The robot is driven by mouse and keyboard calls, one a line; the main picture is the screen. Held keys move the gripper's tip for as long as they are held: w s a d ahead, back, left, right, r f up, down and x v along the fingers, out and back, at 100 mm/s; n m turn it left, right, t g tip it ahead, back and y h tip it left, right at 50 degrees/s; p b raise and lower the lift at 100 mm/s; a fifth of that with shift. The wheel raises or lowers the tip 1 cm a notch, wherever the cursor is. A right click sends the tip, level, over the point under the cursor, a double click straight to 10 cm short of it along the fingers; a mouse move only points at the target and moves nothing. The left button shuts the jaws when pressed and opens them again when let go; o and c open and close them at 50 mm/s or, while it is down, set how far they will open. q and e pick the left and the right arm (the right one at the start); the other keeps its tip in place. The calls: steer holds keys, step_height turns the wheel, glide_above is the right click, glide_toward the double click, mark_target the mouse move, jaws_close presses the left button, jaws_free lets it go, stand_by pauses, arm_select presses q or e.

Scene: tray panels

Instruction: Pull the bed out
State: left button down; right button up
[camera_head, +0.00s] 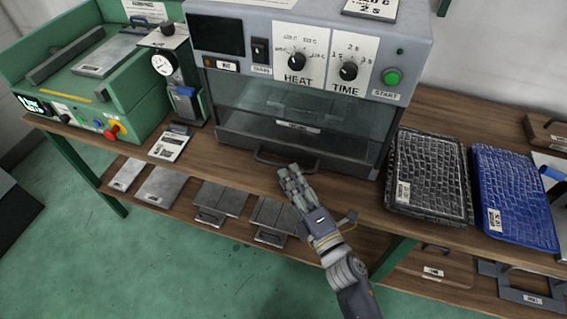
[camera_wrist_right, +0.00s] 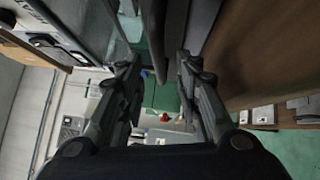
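The grey heat machine (camera_head: 312,70) stands on the wooden bench, with HEAT and TIME knobs and a START button. Its dark bed (camera_head: 300,135) shows at the bottom of the glass-fronted chamber, and looks pushed in. A dark bar handle (camera_head: 268,161) sticks out from the bed's front. My right gripper (camera_head: 290,176) is in front of the bed, at the handle's right part, which it partly hides. In the right wrist view its two fingers (camera_wrist_right: 158,68) are apart. Dark bars show beyond and between them; I cannot tell whether the handle lies between the fingers. My left gripper is not in view.
A black textured tray (camera_head: 468,180) and a blue one (camera_head: 512,190) lie right of the machine. A green machine (camera_head: 140,108) and a dial gauge (camera_head: 163,64) stand left. Metal plates (camera_head: 160,186) lie on the lower shelf. The floor in front is clear.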

mark_target(284, 164)
steer(key=x, duration=0.3)
steer(key=shift+w+a, duration=0.15)
steer(key=shift+w, duration=0.2)
steer(key=shift+w+a, duration=0.2)
steer(key=shift+w, duration=0.25)
jaws_close()
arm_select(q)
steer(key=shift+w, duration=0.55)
